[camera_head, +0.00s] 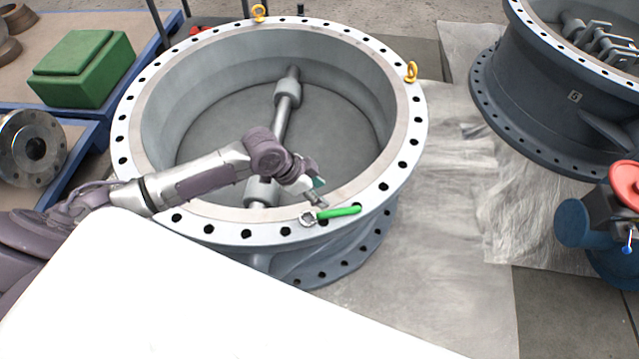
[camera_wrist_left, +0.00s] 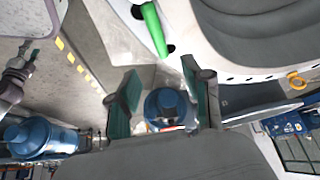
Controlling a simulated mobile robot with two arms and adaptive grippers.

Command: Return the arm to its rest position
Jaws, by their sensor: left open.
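My left arm reaches in from the left over the large round valve body (camera_head: 222,233). My left gripper (camera_head: 316,190) is above the near part of its flange. A tool with a metal ring and a green handle (camera_head: 338,212) lies on that flange, just below the gripper in the picture. In the left wrist view my left gripper (camera_wrist_left: 160,95) has its two green-padded fingers spread with nothing held between them. The green handle (camera_wrist_left: 153,28) shows beyond them, apart from the fingers. At the left edge of that view is what looks like my right gripper (camera_wrist_left: 27,60), too small to read.
A second valve body (camera_head: 525,125) stands at the back right. A blue valve with a red handwheel (camera_head: 626,180) is at the right edge. A green box (camera_head: 83,66) and a metal flange (camera_head: 30,148) lie on the left tables. The floor between the valve bodies is clear.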

